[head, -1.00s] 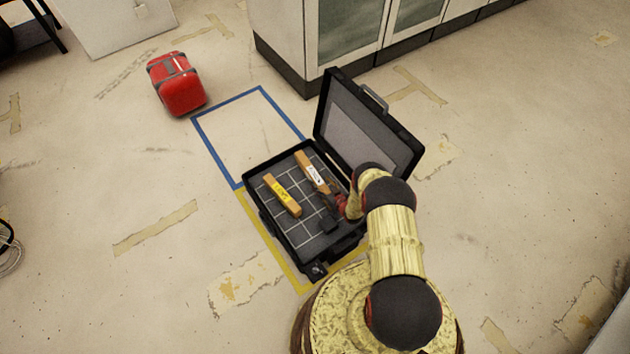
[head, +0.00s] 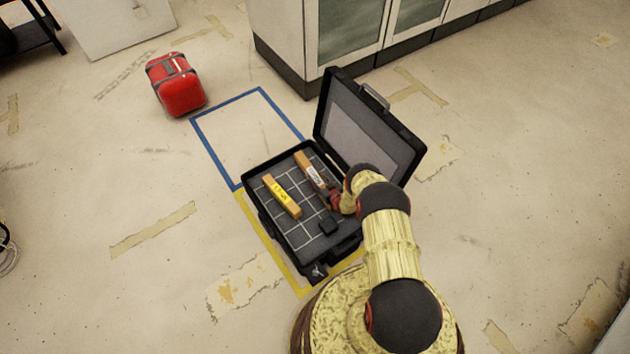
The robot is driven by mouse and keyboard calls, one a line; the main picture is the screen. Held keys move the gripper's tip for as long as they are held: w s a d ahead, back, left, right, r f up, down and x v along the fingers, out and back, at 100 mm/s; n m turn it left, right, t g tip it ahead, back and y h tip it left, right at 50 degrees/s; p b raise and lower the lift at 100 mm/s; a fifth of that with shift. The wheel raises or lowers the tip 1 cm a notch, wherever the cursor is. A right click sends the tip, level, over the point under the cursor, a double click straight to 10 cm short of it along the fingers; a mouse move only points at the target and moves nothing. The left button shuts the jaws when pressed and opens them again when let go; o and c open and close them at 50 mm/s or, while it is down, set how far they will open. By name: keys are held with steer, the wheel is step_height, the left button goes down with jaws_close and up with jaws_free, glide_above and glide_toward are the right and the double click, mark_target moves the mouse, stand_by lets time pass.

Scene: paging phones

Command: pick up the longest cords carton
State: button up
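An open black case (head: 268,213) on the floor holds two long, narrow orange-tan cartons on its gridded bottom. One carton (head: 281,196), with a yellow label, lies left of the middle. The other carton (head: 302,160), with a white label, lies nearer the lid, and its lower end is close to my gripper. Which carton is longer I cannot tell for sure. My gripper (head: 330,196) is small and dark, over the right part of the case by the white-labelled carton's lower end. Its fingers are partly hidden by my wrist, so contact and opening are unclear.
The raised lid (head: 368,135) stands behind my arm. A blue taped square (head: 222,116) on the floor is empty. A red box (head: 178,88) and a cabinet (head: 345,40) stand farther back.

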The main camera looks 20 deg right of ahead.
jaws_close()
steer(key=shift+r, duration=0.15)
stand_by(0.4)
